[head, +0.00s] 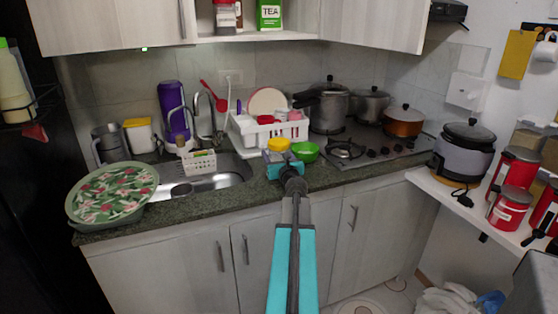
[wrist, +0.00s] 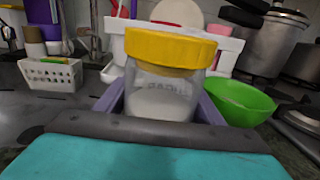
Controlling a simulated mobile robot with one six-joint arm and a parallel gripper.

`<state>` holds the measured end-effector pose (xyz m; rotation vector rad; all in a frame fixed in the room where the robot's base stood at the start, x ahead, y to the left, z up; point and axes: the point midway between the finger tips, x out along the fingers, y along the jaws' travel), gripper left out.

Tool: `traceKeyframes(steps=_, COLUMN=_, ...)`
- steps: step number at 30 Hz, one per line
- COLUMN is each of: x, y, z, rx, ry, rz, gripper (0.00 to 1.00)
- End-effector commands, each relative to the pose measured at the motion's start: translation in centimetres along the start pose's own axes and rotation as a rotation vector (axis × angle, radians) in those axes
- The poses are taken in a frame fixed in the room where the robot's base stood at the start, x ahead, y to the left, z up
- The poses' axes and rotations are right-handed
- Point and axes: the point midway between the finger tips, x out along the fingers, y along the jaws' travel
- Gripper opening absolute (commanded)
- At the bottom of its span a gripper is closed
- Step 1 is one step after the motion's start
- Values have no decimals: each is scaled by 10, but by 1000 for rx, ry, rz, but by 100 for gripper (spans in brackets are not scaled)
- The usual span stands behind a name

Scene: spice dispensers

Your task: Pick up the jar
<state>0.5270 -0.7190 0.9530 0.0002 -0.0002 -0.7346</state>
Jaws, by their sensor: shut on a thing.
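The jar (wrist: 165,85) is clear glass with a yellow lid and white contents, and faint lettering shows on its side. In the wrist view it stands upright between the fingers of my gripper (wrist: 160,110), which is shut on it.
A green bowl (head: 306,151) is close to the jar's right. A white dish rack (head: 268,130) stands behind it. The sink (head: 205,183) and a small white basket (head: 199,162) are to the left. The stove (head: 375,150) with pots is to the right.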

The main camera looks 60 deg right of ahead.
Motion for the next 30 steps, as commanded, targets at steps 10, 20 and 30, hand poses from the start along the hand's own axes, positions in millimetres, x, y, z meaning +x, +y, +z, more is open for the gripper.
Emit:
traceKeyframes(steps=10, x=0, y=-1, z=10, rx=-1, ry=-2, rz=-1, gripper=20)
traceKeyframes(steps=20, x=-4, y=-2, z=38, rx=-1, ry=-1, rz=-3, gripper=20)
traceKeyframes(steps=30, x=-47, y=-10, z=40, rx=0, ry=-2, rz=-3, gripper=20)
